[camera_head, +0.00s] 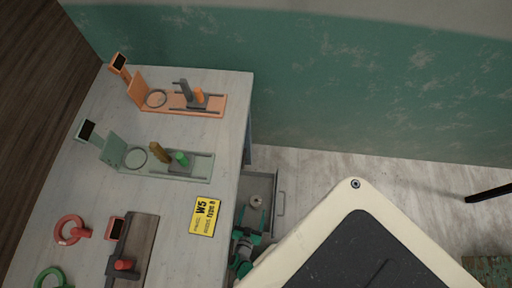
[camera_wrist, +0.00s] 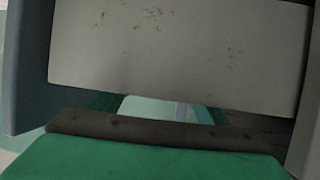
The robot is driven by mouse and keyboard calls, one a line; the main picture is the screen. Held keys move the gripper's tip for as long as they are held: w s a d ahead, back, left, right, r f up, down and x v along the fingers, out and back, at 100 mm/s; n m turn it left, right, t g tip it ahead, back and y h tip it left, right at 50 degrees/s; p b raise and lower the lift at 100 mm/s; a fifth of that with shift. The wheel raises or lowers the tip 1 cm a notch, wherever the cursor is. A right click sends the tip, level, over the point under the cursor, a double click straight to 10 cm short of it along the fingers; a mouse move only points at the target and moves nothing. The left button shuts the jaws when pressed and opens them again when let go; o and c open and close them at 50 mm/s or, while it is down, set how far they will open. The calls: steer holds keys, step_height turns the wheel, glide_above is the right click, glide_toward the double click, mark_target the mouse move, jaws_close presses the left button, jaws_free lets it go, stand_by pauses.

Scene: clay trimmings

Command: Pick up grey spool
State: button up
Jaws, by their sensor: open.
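A small grey round thing, which looks like the grey spool (camera_head: 256,201), lies in the open grey drawer (camera_head: 277,176) at the right side of the table. My teal gripper (camera_head: 245,235) is over the near part of the drawer, just below the spool in the head view and apart from it. It is open, and I see nothing between its fingers. In the wrist view a green finger with a dark pad (camera_wrist: 150,130) fills the bottom, and a pale grey scuffed panel (camera_wrist: 180,50) fills the top. The spool cannot be made out there.
The table (camera_head: 221,160) carries an orange stand (camera_head: 150,98), a pale green stand (camera_head: 130,158), a yellow label (camera_head: 204,216), a red ring-shaped thing (camera_head: 69,230), a green ring (camera_head: 50,277) and a brown board (camera_head: 138,238). The drawer walls stand close around my gripper. Bare floor (camera_head: 330,170) lies right of the drawer.

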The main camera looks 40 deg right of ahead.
mark_target(255, 204)
steer(key=x, duration=0.3)
steer(key=shift+w+d+r, duration=0.1)
steer(key=shift+w+d, duration=0.15)
steer(key=shift+w, duration=0.15)
steer(key=shift+x, duration=0.75)
steer(key=shift+s, duration=0.1)
steer(key=c, duration=1.2)
steer(key=shift+c, duration=0.5)
steer(key=shift+r, duration=0.15)
